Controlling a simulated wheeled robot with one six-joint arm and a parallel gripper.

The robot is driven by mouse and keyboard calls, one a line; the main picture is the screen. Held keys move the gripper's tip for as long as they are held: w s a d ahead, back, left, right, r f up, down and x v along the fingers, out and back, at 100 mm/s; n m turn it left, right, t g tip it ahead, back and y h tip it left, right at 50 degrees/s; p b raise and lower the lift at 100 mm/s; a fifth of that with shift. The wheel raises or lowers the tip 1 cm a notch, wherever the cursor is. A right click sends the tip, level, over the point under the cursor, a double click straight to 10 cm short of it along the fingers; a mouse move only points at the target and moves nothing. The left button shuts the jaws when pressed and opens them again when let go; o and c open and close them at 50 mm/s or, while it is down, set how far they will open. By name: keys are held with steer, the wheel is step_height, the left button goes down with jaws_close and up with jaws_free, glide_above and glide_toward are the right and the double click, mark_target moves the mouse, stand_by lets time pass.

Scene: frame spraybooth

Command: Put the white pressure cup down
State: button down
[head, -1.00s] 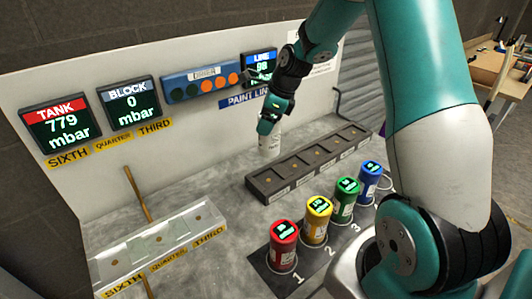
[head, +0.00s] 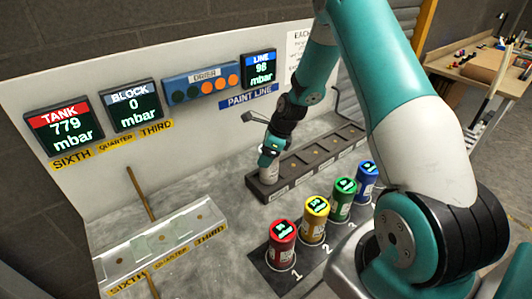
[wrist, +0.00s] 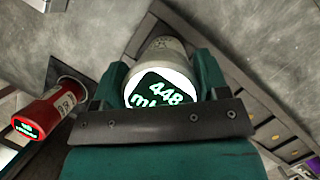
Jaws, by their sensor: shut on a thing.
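The white pressure cup (head: 269,174) is upright in my gripper (head: 270,160), at the near left end of the dark slotted rack (head: 326,155). In the wrist view my gripper (wrist: 160,75) is shut around the white pressure cup (wrist: 167,48), whose lid display reads 448 mbar. The cup's lower end is at the rack's end slot. I cannot tell whether it touches the slot floor.
Red (head: 282,245), yellow (head: 314,220), green (head: 342,199) and blue (head: 367,180) cups stand in a numbered row in front. A clear-sided rack (head: 165,240) stands at left. The wall panel carries TANK (head: 62,131), BLOCK (head: 133,105) and LINE (head: 259,70) displays.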

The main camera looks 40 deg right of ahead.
steer(key=shift+c, duration=0.7)
jaws_free()
steer(key=shift+f, duration=0.1)
steer(key=b+v, duration=0.3)
steer(key=v, duration=0.9)
steer(key=s+a+r+n+g, duration=0.1)
steer(key=s+a+r+n, duration=0.25)
steer(key=a+n, duration=0.4)
steer(key=s+a+r+n, duration=0.35)
steer(key=a+n, duration=0.25)
steer(key=a, duration=0.2)
steer(key=s+a+r+n+g, duration=0.1)
steer(key=s+a+r+n, duration=0.1)
steer(key=s+a+n, duration=0.3)
steer(key=s+a+r+n+g+y, duration=0.1)
steer(key=s+a+n, duration=0.5)
steer(key=s+n, duration=0.7)
steer(key=shift+s+a+r+n, duration=0.3)
steer(key=shift+r+n, duration=0.45)
steer(key=shift+n, duration=0.4)
